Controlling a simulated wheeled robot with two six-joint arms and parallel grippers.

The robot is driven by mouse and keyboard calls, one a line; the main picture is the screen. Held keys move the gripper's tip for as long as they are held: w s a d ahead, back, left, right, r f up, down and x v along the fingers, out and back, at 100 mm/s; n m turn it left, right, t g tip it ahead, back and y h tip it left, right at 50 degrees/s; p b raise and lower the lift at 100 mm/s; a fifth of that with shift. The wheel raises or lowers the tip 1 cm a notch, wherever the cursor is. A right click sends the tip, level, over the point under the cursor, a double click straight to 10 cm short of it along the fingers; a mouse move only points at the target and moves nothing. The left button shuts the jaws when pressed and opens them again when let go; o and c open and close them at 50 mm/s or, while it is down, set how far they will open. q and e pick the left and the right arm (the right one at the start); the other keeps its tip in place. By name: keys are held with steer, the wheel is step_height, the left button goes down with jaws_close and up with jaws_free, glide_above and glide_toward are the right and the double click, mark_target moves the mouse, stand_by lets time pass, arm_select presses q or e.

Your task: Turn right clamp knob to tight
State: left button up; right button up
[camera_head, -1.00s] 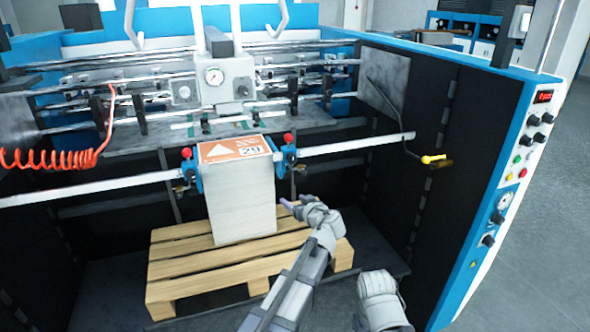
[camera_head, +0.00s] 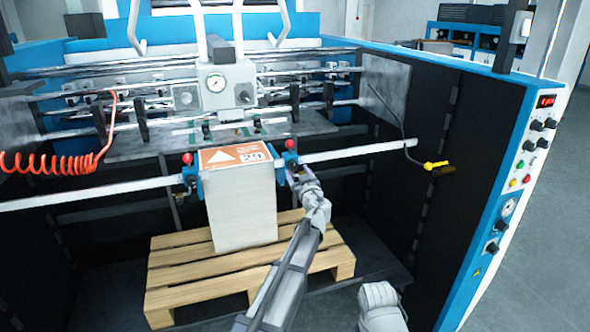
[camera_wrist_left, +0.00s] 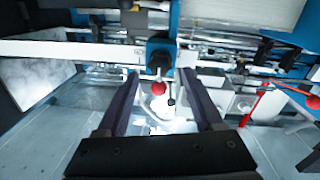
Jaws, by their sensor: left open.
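The right clamp (camera_head: 282,170) is a blue block on the white bar, at the right top edge of the paper stack (camera_head: 242,205). A red ball knob (camera_head: 290,145) stands on top of it. My left gripper (camera_head: 296,178) is at the clamp's right front side, its tips partly merging with the clamp. In the left wrist view its two dark fingers (camera_wrist_left: 160,95) are open and apart. The red ball (camera_wrist_left: 158,88) and a small dark knob (camera_wrist_left: 171,101) appear between them, under the blue clamp block (camera_wrist_left: 160,52). Contact cannot be told. My right gripper is out of view.
The left clamp (camera_head: 191,178) with its red knob sits at the stack's other side. The stack stands on a wooden pallet (camera_head: 180,268). A yellow-tipped handle (camera_head: 435,165) and the dark side wall (camera_head: 440,220) are to the right. A red coiled hose (camera_head: 50,163) hangs at left.

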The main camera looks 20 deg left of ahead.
mark_target(294, 166)
arm_select(q)
steer(key=x, duration=0.3)
steer(key=shift+w+a, duration=0.15)
steer(key=shift+w, duration=0.1)
jaws_close()
stand_by(0.3)
